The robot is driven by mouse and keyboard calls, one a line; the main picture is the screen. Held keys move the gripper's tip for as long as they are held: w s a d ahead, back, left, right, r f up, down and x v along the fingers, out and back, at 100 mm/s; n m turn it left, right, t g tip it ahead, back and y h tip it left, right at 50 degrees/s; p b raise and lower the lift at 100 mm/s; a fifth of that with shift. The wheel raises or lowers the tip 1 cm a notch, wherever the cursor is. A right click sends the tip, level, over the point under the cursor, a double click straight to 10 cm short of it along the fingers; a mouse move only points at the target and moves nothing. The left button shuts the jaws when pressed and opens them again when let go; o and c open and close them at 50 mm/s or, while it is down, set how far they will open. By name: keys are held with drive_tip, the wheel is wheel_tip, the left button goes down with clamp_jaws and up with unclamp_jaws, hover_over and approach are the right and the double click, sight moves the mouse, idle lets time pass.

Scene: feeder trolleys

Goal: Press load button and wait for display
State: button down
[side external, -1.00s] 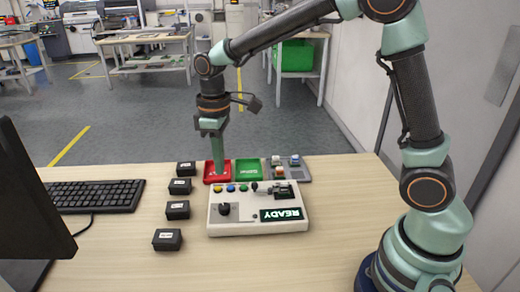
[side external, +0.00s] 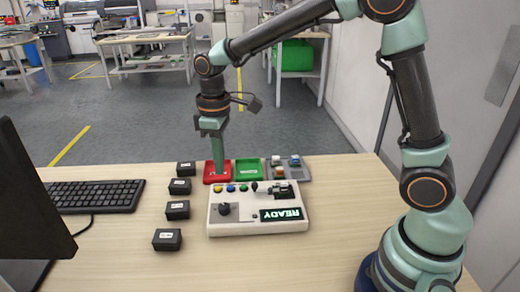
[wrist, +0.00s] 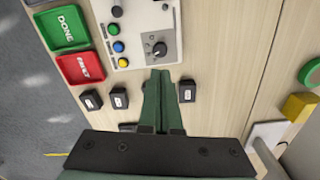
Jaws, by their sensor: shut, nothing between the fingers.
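The control box (side external: 225,230) is white and sits on the wooden desk. Its lit display (side external: 281,214) reads READY. A row of small buttons runs along its back edge: yellow (side external: 217,188), blue (side external: 231,188), green (side external: 243,187) and black. Their labels are too small to read, so I cannot tell which is the load button. A black knob (wrist: 158,49) is also on the box. My gripper (side external: 217,172) is shut and empty, pointing down above the red tray area behind the yellow button. In the wrist view, its fingertips appear beside the box near the knob.
A red tray (wrist: 80,68), a green DONE tray (wrist: 62,28) and a grey tray (side external: 303,178) with small parts stand behind the box. Several black boxes (side external: 167,240) line its left, beside a keyboard (side external: 95,195) and monitor (side external: 30,215). The desk's front is clear.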

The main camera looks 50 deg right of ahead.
drive_tip(key=n+t, duration=0.2)
drive_tip(key=t, duration=0.6)
hover_over(244, 188)
wheel_tip(244, 188, down, 2)
drive_tip(key=shift+s+d+r+t, duration=0.15)
drive_tip(key=shift+s+d+t, duration=0.2)
drive_tip(key=shift+t, duration=0.25)
drive_tip(key=shift+f, duration=4.4)
drive_tip(key=shift+f, duration=0.15)
drive_tip(key=shift+f, duration=0.3)
drive_tip(key=shift+f, duration=0.15)
